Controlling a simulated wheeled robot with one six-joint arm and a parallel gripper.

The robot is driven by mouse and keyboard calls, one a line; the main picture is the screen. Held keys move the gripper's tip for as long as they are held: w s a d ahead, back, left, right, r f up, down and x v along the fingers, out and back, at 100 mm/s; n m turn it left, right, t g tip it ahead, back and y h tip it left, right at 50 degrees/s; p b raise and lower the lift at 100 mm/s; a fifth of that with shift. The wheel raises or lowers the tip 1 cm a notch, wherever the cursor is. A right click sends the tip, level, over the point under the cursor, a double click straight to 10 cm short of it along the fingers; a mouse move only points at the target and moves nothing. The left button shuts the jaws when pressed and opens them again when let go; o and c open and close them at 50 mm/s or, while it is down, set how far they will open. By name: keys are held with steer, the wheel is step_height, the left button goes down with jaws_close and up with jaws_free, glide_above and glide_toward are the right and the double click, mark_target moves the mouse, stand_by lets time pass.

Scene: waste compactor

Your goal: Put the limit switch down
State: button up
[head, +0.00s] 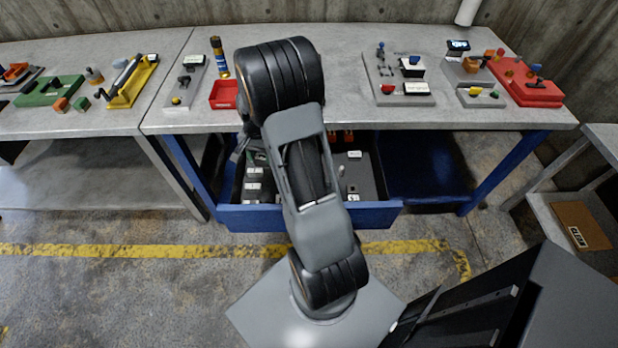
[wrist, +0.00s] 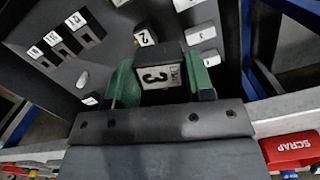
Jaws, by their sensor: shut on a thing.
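My gripper (wrist: 160,72) shows in the wrist view with green fingers on both sides of a dark block, which looks like the limit switch (wrist: 152,88). I cannot tell whether the held block touches the insert. The blue drawer (head: 300,219) sticks out under the middle workbench.
The insert carries several labelled dark blocks (wrist: 60,47) and white tags. A red SCRAP bin (wrist: 290,150) lies at the lower right of the wrist view; a red tray (head: 223,95) stands on the bench (head: 340,85). Fixtures crowd the bench's right side; its middle right is clear.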

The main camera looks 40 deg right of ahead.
steer(key=s+d+f+m+t+b, duration=0.2)
steer(key=s+d+m+b, duration=0.7)
steer(key=d+m+b, duration=0.45)
steer(key=shift+m, duration=0.75)
steer(key=w+a+f, duration=0.1)
steer(key=w+f, duration=0.1)
steer(key=w, duration=0.1)
steer(key=w+a+f, duration=0.1)
steer(key=w+f, duration=0.2)
steer(key=w, duration=0.1)
steer(key=w+a+f, duration=0.1)
steer(key=w+f, duration=0.1)
steer(key=w, duration=0.1)
steer(key=shift+w+a+f, duration=0.15)
steer(key=shift+w+f, duration=0.2)
steer(key=shift+f, duration=0.05)
steer(key=shift+w+a+f, duration=0.25)
steer(key=shift+w+f, duration=0.3)
steer(key=shift+f, duration=0.1)
steer(key=shift+w+f+b, duration=0.1)
steer(key=shift+f+b, duration=0.25)
steer(key=shift+f, duration=1.3)
steer(key=shift+f, duration=0.15)
steer(key=o, duration=0.7)
steer(key=shift+c, duration=0.2)
